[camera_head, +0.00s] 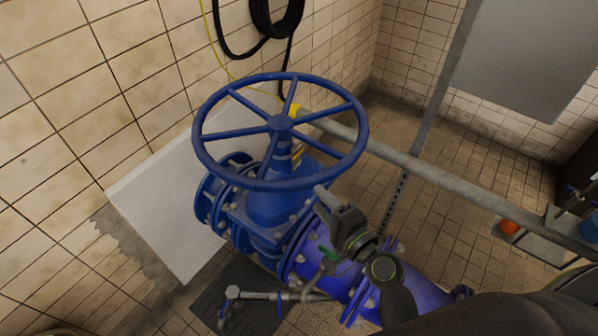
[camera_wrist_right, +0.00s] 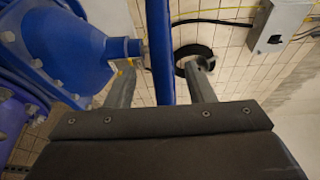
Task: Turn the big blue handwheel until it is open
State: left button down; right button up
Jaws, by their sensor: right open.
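The big blue handwheel (camera_head: 281,123) sits level on top of a blue flanged valve (camera_head: 272,205) in the head view. Its spokes meet at a central hub. My right gripper (camera_head: 331,197) is at the near right side of the wheel, just by the rim. In the right wrist view, a blue bar of the wheel (camera_wrist_right: 158,40) runs upright between the two spread fingers of my right gripper (camera_wrist_right: 162,70). The gripper is open, with gaps showing beside the bar. Whether a finger touches it, I cannot tell. My left gripper is not in view.
A grey pipe (camera_head: 440,180) crosses behind the wheel to the right. A black hose coil (camera_head: 275,15) hangs on the tiled wall. A small tap (camera_head: 232,293) stands low in front of the valve. A grey box (camera_wrist_right: 278,25) is on the wall. Tiled floor shows beyond the pipe.

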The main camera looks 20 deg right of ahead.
aim_at(299, 179)
jog(key=p+x, duration=0.2)
jog(key=x, duration=0.7)
jog(key=shift+w, duration=0.3)
jog(key=shift+c, duration=0.3)
jog(key=shift+f, duration=0.1)
grip_shut()
